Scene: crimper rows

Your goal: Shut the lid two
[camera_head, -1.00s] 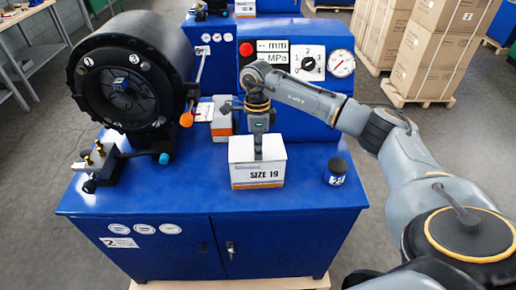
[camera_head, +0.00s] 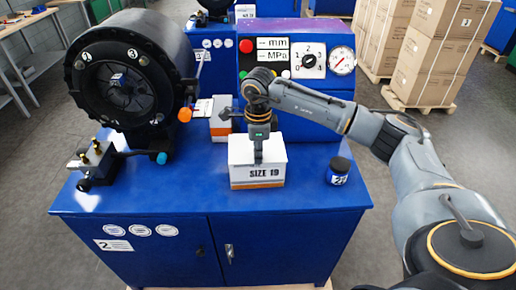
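A white and orange box marked SIZE 19 (camera_head: 257,174) stands on the blue bench. Its pale top looks flat and level, and I cannot tell whether this is a separate lid. My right gripper (camera_head: 258,157) points straight down at the middle of the box top, seeming to touch it. Its fingers show as one narrow shape, so their opening is unclear. The bench cabinet carries a label 2 (camera_head: 114,245), and its doors look shut. My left gripper is not in view.
A big black crimper head (camera_head: 120,80) stands at the left with a brass-fitted block (camera_head: 92,160) in front. Behind the box are another small box (camera_head: 220,122) and the blue gauge console (camera_head: 297,62). A dark jar (camera_head: 338,172) stands to the right. The bench front is clear.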

